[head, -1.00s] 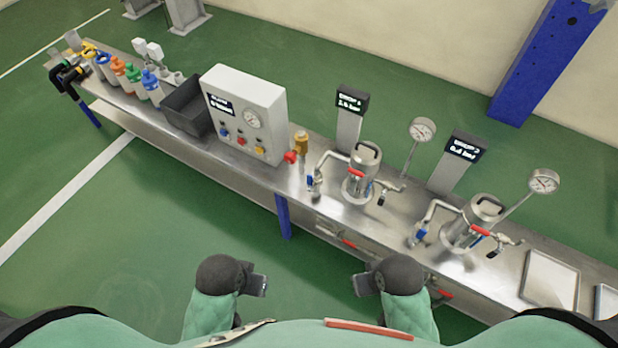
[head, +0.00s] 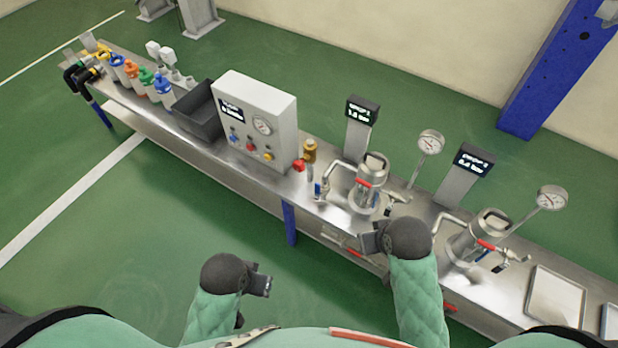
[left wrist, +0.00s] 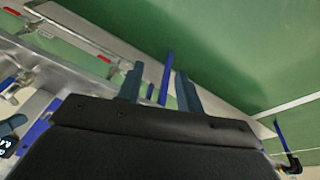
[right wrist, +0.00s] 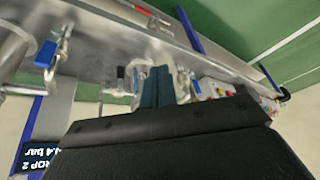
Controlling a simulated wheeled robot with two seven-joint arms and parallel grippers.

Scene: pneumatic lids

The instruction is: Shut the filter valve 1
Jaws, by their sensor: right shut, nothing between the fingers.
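The first pressure vessel (head: 371,183) stands on the steel bench under the display on the left. It has a red lever (head: 364,182) at its front, and a blue-handled valve (head: 317,190) sits on the pipe at its left. I cannot tell which of these is filter valve 1. My right gripper (head: 370,240) is shut and empty near the bench's front edge, apart from the vessel in the picture. Its closed fingers show in the right wrist view (right wrist: 157,88). My left gripper (head: 262,281) is open and empty, low in front of the bench; its spread fingers show in the left wrist view (left wrist: 159,88).
Two round gauges (head: 431,142) (head: 551,197) rise on thin stems. A control box (head: 253,118) and a black bin (head: 196,112) stand left. The floor in front is clear.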

